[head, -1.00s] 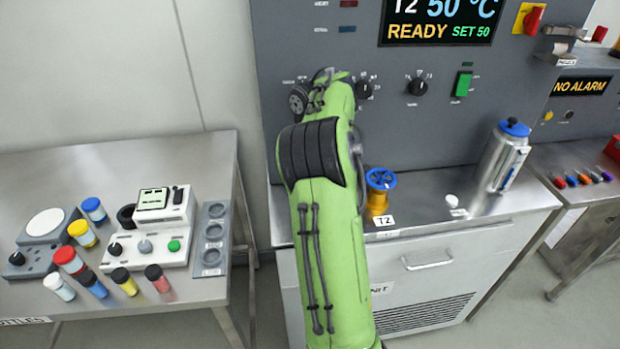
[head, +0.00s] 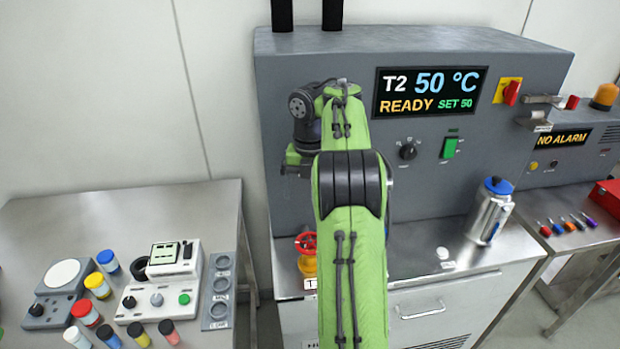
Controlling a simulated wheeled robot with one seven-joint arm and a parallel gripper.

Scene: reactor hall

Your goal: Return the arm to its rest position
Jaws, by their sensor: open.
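My green arm (head: 352,265) rises from the bottom middle of the head view and stands in front of the grey T2 unit. Its dark banded joint (head: 350,183) is at mid-height, and the upper link bends up and back to a dark round joint (head: 301,103). A short green wrist part (head: 301,154) hangs to the left, in front of the unit's panel. My gripper's fingers cannot be made out; the wrist and arm seem to hide them. I see nothing held.
A red valve wheel (head: 306,243) stands just left of my arm on the steel ledge. A blue-lidded metal flask (head: 490,211) stands at the ledge's right. The left bench (head: 211,196) carries capped vials and instruments. The wall above that bench is clear.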

